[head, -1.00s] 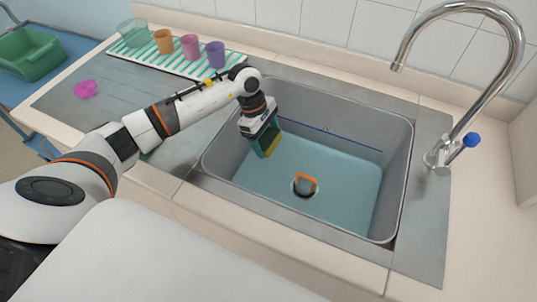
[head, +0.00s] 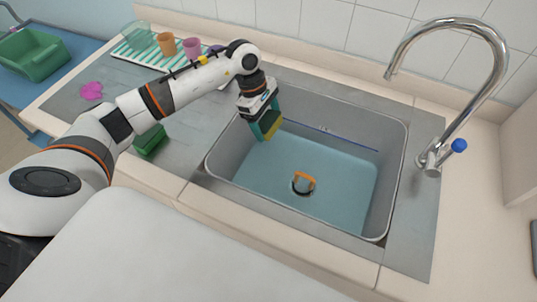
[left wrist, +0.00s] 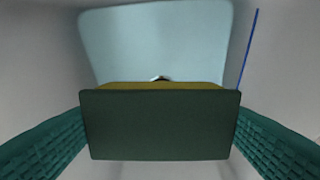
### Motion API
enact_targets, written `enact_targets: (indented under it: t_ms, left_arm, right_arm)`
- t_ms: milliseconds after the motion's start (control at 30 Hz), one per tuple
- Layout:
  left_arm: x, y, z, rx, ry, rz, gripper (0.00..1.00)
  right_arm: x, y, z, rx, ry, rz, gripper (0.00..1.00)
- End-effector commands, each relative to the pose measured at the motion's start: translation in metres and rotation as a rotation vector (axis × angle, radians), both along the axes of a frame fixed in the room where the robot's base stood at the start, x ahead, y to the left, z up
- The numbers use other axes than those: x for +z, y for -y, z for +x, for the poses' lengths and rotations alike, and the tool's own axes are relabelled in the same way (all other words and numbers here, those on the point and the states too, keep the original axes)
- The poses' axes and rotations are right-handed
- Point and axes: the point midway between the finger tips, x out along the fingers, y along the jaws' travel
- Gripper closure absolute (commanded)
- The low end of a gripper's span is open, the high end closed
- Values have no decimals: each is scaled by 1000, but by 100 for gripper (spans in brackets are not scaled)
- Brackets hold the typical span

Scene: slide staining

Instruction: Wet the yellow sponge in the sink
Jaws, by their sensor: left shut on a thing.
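My left gripper (head: 265,122) is shut on the yellow sponge (head: 272,130), which has a dark green layer on one side. In the left wrist view the sponge (left wrist: 160,124) sits between the two teal fingers, its green side facing the camera and a yellow edge beyond. The gripper holds it inside the left part of the grey sink (head: 393,180). The sink holds pale blue water (head: 340,190); I cannot tell whether the sponge touches it. A plug with an orange handle (head: 304,182) is at the bottom. My right gripper is not in view.
A chrome tap (head: 497,75) with a blue knob stands right of the sink. A green sponge-like block (head: 150,140) and a pink item (head: 91,91) lie on the left drainboard. Cups, including an orange one (head: 166,44), stand on a striped mat behind. A green tub (head: 35,55) is far left.

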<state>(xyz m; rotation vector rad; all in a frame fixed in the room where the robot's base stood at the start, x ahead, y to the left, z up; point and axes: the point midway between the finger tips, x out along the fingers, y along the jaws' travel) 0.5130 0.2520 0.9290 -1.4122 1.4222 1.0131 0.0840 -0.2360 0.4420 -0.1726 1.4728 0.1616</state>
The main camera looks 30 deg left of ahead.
Motion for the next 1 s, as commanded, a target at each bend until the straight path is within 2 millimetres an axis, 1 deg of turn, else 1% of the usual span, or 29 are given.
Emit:
enact_targets:
  t_ms: [33, 600, 733, 1000]
  left_arm:
    - [7, 0, 0, -1, 1, 0, 42]
    - [50, 0, 0, 0, 0, 1, 42]
    - [54, 0, 0, 0, -1, 0, 42]
    - [53, 0, 0, 0, -1, 0, 42]
  right_arm:
    - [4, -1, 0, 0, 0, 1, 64]
    - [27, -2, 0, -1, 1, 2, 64]
    - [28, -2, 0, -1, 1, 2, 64]
    - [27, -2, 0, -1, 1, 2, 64]
